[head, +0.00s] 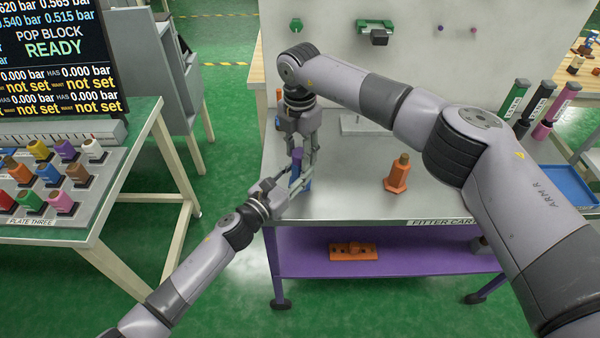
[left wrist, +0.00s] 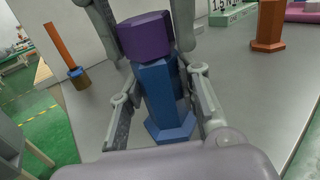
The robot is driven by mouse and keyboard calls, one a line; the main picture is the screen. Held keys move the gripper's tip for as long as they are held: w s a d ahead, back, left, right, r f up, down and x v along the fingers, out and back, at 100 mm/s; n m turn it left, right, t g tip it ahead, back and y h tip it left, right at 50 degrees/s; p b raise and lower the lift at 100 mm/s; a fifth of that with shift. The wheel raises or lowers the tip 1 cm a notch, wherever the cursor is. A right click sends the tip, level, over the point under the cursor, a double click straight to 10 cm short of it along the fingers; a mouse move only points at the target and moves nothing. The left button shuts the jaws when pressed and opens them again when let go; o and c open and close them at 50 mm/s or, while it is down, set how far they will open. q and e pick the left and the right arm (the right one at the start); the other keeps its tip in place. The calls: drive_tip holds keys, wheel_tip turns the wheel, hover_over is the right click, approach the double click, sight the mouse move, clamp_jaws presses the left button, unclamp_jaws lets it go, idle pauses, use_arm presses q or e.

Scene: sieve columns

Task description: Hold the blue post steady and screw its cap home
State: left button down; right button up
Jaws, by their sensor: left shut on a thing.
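The blue post (left wrist: 160,95) stands upright on its wider hexagonal foot, and it shows partly in the head view (head: 306,184) near the cart's left edge. The purple cap (left wrist: 146,36) sits at the post's top; how far it is seated cannot be told. My left gripper (head: 293,184) is shut on the post from the side, with a finger along each side in the left wrist view. My right gripper (head: 298,155) points down from above, its fingers on either side of the cap. Whether they press on it is not clear.
An orange post (head: 397,175) stands to the right on the metal cart top (head: 345,190). An orange part (head: 353,251) lies on the purple lower shelf (head: 420,262). A plate with several coloured capped blocks (head: 90,205) is on the left table. The cart's front middle is clear.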

drive_tip(key=o, duration=0.3)
drive_tip(key=shift+r, duration=2.25)
